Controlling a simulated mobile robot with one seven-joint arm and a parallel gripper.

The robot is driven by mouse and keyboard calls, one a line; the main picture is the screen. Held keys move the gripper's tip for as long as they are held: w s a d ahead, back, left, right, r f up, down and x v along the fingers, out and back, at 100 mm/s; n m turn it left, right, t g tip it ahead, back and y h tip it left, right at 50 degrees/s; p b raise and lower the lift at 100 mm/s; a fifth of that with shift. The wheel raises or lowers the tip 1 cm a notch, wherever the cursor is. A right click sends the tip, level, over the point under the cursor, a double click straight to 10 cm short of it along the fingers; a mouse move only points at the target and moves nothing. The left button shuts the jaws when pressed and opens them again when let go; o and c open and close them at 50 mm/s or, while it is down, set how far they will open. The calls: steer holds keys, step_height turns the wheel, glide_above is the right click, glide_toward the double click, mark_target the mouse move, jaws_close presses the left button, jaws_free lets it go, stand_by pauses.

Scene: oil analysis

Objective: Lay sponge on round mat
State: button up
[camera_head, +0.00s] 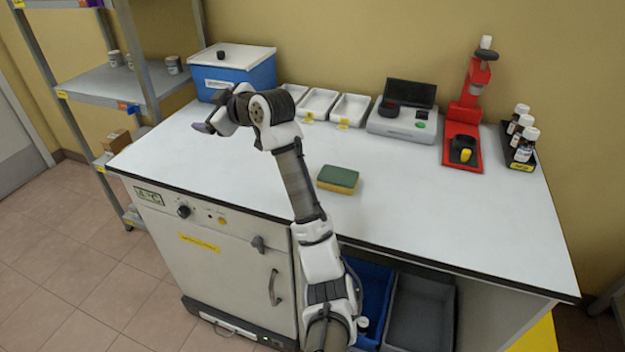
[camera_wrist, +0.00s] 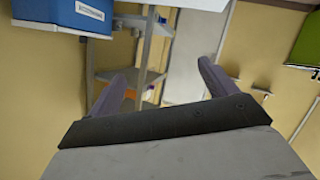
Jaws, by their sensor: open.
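The sponge (camera_head: 338,179), green on top and yellow below, lies flat near the middle of the white worktop. My gripper (camera_head: 203,127) is over the left part of the worktop, in front of the blue box and well to the left of the sponge. Its two purple-grey fingers are apart with nothing between them, as the wrist view (camera_wrist: 163,78) also shows. I cannot make out a round mat in either view.
A blue box (camera_head: 234,80) with a white lid stands at the back left. White trays (camera_head: 351,109), a grey instrument (camera_head: 401,123), a red stand (camera_head: 463,130) and a bottle rack (camera_head: 519,150) line the back. The front and right of the worktop (camera_head: 440,215) are clear.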

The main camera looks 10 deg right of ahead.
steer(key=s+d+f+m+g+h, duration=0.1)
steer(key=d+f, duration=0.1)
steer(key=d, duration=0.7)
steer(key=s+d+f+g+h, duration=0.1)
steer(key=s+d+f+g, duration=0.15)
steer(key=d, duration=0.65)
steer(key=g+y, duration=0.1)
steer(key=g, duration=0.2)
glide_toward(341, 175)
steer(key=x, duration=0.1)
steer(key=p+x, duration=0.2)
steer(key=x, duration=0.1)
steer(key=shift+s+f, duration=0.2)
steer(key=shift+s, duration=0.05)
steer(key=p+x, duration=0.2)
steer(key=x, duration=0.2)
steer(key=shift+w+a+r, duration=0.1)
steer(key=shift+w, duration=0.15)
steer(key=shift+w+a+f, duration=0.25)
steer(key=shift+a+f, duration=0.05)
steer(key=shift+f, duration=0.2)
steer(key=c, duration=1.1)
steer(key=shift+r, duration=0.15)
steer(key=shift+c, duration=0.2)
